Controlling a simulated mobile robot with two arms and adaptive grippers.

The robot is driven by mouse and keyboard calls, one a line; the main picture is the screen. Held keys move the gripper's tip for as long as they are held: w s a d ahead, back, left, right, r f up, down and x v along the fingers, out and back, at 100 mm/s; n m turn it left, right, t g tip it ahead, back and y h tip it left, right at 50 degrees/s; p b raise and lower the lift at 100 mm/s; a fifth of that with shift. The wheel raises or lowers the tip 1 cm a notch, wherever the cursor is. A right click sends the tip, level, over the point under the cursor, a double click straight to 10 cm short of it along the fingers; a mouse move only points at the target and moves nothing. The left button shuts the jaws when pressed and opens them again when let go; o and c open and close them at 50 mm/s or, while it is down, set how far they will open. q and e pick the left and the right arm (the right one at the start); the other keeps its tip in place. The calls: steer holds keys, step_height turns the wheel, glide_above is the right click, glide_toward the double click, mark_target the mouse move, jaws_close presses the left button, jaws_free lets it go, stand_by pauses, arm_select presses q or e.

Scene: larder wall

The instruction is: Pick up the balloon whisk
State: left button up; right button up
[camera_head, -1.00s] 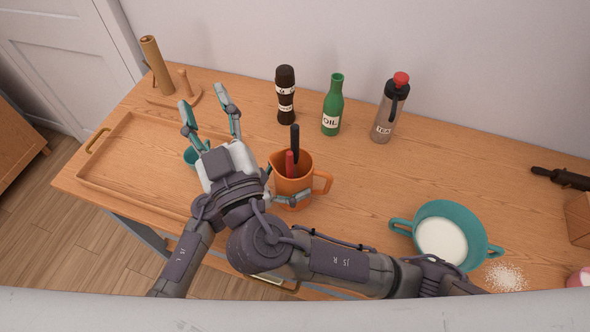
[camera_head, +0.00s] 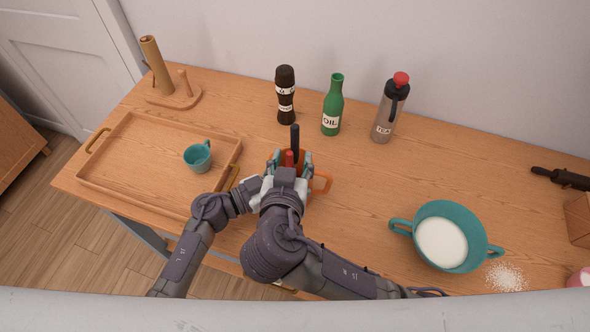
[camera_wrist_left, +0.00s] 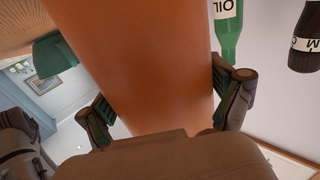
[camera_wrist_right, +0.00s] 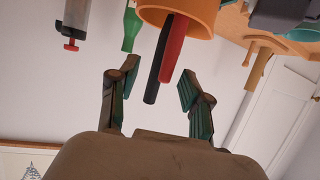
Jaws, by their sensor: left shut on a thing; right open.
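An orange jug (camera_head: 320,184) stands on the counter with a black handle (camera_head: 294,138) and a red handle (camera_head: 289,157) sticking up from it. Their lower ends are inside the jug, so I cannot tell which belongs to the balloon whisk. My left gripper (camera_wrist_left: 162,88) is shut on the jug's body, which fills the left wrist view; in the head view it is mostly hidden. My right gripper (camera_head: 290,163) is open above the jug. In the right wrist view, the black handle (camera_wrist_right: 158,72) and red handle (camera_wrist_right: 172,48) point between its open fingers (camera_wrist_right: 157,76).
A wooden tray (camera_head: 130,150) with a teal cup (camera_head: 197,157) lies left. A dark shaker (camera_head: 285,95), green oil bottle (camera_head: 333,105) and grey flask (camera_head: 388,112) stand behind. A teal bowl (camera_head: 447,240) of white contents is at right. The counter between jug and bowl is clear.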

mark_target(294, 148)
steer(key=x, duration=0.6)
steer(key=shift+s+r, duration=0.1)
jaws_close()
